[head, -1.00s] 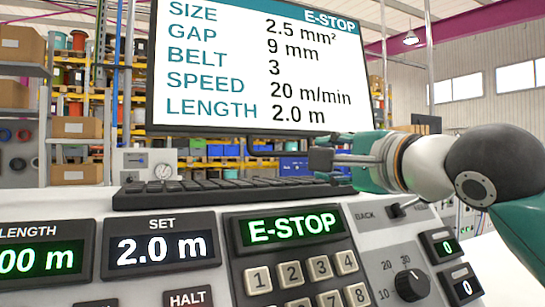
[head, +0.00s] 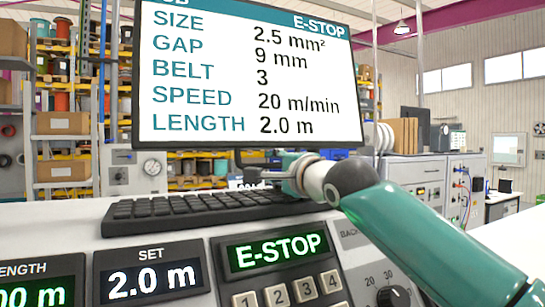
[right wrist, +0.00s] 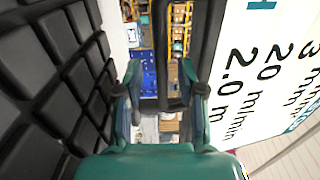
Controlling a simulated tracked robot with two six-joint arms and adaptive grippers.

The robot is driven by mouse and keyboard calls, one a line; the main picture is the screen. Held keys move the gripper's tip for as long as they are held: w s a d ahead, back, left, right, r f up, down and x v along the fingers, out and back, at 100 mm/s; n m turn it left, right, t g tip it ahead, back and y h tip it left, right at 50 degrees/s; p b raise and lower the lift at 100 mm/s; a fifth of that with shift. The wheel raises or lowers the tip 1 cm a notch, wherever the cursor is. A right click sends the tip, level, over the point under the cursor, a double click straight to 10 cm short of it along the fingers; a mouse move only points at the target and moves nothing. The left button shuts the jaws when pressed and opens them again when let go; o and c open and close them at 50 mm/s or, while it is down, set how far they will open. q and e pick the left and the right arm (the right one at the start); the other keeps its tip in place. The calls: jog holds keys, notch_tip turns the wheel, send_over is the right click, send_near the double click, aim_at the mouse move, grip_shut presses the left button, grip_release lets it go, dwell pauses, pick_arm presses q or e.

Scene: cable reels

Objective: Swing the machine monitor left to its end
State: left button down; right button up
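The machine monitor (head: 250,75) stands above the keyboard in the head view, its white screen turned toward me. A dark bar (head: 238,157) hangs under its lower edge. My right gripper (head: 262,178) is just below that edge, above the keyboard's far side. In the right wrist view, the monitor (right wrist: 260,70) fills the right side. The right gripper's fingers (right wrist: 163,105) stand apart there, with a dark handle-like bar (right wrist: 163,50) running between them. I see clear gaps beside the bar, so it does not look gripped. My left gripper is out of view.
The black keyboard (head: 210,208) lies close under the right gripper. The console's E-STOP display (head: 278,251) and SET display (head: 150,278) are in front. A grey cabinet (head: 420,175) stands to the right, and shelves with reels are behind.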

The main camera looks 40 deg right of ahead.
jog(key=shift+w+d, duration=0.25)
jog(key=shift+w, duration=0.4)
